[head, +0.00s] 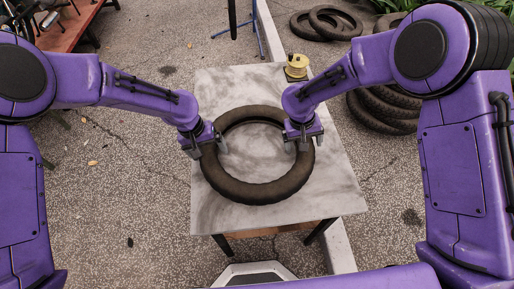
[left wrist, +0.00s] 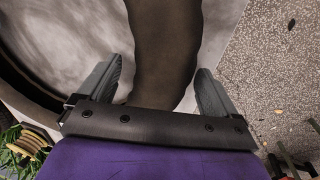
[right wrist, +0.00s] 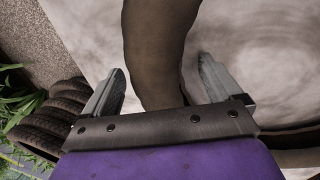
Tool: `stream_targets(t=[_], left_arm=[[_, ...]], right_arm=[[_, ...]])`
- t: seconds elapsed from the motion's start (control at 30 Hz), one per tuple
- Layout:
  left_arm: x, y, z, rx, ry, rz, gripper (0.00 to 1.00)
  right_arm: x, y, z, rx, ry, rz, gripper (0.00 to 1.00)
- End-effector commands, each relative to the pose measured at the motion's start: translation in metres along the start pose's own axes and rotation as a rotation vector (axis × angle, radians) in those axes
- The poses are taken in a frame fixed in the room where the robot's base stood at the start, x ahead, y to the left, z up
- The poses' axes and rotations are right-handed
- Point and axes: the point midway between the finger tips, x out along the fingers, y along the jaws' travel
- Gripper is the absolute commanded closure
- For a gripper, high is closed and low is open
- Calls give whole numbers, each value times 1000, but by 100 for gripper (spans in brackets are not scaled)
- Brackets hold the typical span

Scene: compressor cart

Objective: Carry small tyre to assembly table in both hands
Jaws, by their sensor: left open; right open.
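The small tyre (head: 257,191) is a dark brown ring lying flat on a grey marbled table (head: 225,86). My left gripper (head: 208,153) is open at the tyre's left side. In the left wrist view its fingers (left wrist: 160,88) stand on either side of the tyre's band (left wrist: 165,45), with gaps visible. My right gripper (head: 302,143) is open at the tyre's right side. In the right wrist view its fingers (right wrist: 163,82) also straddle the band (right wrist: 155,45). Whether any finger touches the tyre is hard to tell.
A yellow spool (head: 297,66) stands at the table's back right corner. Stacked tyres (head: 383,112) lie on the ground right of the table, and more tyres (head: 326,22) lie behind. A reddish bench (head: 70,22) is at the far left. The tabletop in front of the tyre is clear.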

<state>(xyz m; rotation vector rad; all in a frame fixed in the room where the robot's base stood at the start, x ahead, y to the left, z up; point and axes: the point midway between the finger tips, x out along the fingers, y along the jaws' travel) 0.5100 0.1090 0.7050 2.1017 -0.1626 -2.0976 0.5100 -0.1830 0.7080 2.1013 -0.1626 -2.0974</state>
Motion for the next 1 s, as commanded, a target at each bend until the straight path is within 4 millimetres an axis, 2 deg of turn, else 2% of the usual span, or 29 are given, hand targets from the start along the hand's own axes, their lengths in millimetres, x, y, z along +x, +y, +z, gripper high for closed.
stream_targets(t=[0.27,0.37,0.5,0.57,0.87,1.0], left_arm=[[2,0,0,0,0,0,8],[1,0,0,0,0,0,37],[1,0,0,0,0,0,83],[1,0,0,0,0,0,100],[-1,1,-1,0,3,1,100],[-8,2,-1,0,3,1,100]], right_arm=[[1,0,0,0,1,0,8],[1,0,0,0,1,0,37],[1,0,0,0,0,0,83],[1,0,0,0,0,0,100],[-1,0,-1,1,2,0,100],[-8,2,-1,1,2,0,100]])
